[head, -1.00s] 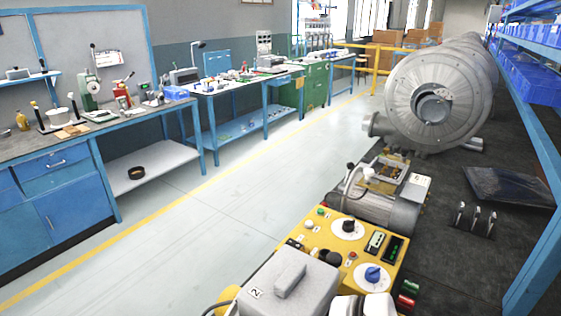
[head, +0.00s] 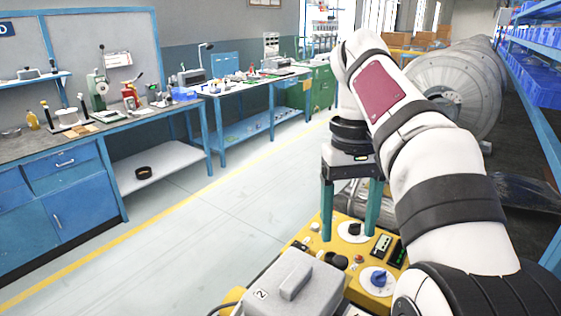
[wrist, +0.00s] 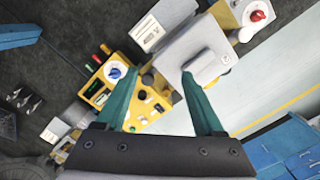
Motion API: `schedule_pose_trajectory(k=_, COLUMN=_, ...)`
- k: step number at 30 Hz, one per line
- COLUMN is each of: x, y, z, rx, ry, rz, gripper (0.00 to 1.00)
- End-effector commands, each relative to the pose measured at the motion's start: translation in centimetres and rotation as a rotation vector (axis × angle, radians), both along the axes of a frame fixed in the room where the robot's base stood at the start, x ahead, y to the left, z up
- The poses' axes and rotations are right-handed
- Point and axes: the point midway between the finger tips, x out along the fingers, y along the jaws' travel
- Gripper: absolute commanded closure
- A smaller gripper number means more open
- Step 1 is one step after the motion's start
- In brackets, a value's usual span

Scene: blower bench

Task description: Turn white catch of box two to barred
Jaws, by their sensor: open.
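Box two (head: 287,284) is a grey box with a raised bar on its lid and a label reading 2, at the bottom middle of the head view. My gripper (head: 350,232) points down with two teal fingers spread and empty, above the yellow control panel (head: 335,242) behind the box. It also shows in the wrist view (wrist: 158,75).
The panel carries a blue knob (head: 379,278), a black knob (head: 354,230) and several buttons. A red knob (wrist: 258,15) sits on a white dial in the wrist view. The large blower (head: 450,85) stands behind my arm. The floor left of the panel is clear.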

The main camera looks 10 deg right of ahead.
Motion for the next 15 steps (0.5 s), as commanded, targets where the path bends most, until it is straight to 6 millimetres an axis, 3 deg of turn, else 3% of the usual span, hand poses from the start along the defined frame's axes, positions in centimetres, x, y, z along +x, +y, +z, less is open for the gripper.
schedule_pose_trajectory(k=6, x=4.4, y=-2.0, z=1.4, rx=0.007, ry=-0.039, rz=0.031, gripper=0.30)
schedule_pose_trajectory(k=15, x=6.5, y=-2.8, z=1.8, rx=0.018, ry=-0.082, rz=0.048, gripper=0.30)
